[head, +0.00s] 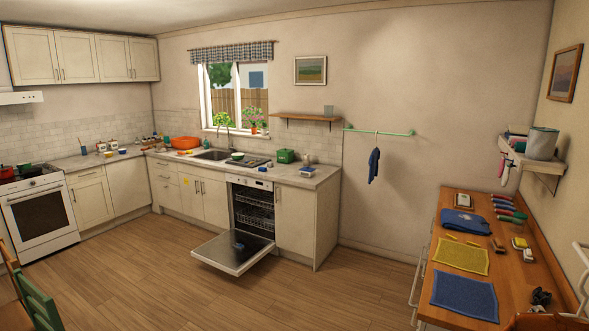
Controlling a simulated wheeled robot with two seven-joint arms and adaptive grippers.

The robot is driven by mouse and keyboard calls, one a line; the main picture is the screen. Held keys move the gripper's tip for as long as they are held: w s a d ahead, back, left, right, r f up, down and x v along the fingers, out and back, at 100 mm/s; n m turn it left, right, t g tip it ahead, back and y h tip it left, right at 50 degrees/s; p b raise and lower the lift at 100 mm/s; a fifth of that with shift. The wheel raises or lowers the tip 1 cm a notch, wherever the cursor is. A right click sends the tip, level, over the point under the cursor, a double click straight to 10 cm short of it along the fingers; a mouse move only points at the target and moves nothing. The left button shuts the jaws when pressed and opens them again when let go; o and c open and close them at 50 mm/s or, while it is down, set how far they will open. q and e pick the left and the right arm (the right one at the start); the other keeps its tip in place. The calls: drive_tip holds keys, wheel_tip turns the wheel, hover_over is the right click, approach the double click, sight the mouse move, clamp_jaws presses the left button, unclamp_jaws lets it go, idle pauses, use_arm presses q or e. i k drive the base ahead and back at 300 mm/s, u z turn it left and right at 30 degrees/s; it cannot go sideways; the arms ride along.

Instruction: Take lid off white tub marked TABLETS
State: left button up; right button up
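No lettering can be read from here, so I cannot tell for certain which thing is the white tub marked TABLETS. Small white containers (101,146) with reddish tops stand at the back of the left counter. Neither of my grippers can be made out in this view.
The dishwasher door (232,254) is folded down over the floor with a small blue item (239,246) on it. A wooden worktop (487,232) at right holds cloths and small items, including an unclear dark object (541,296). The middle floor (300,295) is clear.

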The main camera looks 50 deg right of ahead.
sight(302, 174)
drive_tip(key=i, duration=1.1)
drive_tip(key=z, duration=2.2)
drive_tip(key=i, duration=6.15)
drive_tip(key=u, duration=0.1)
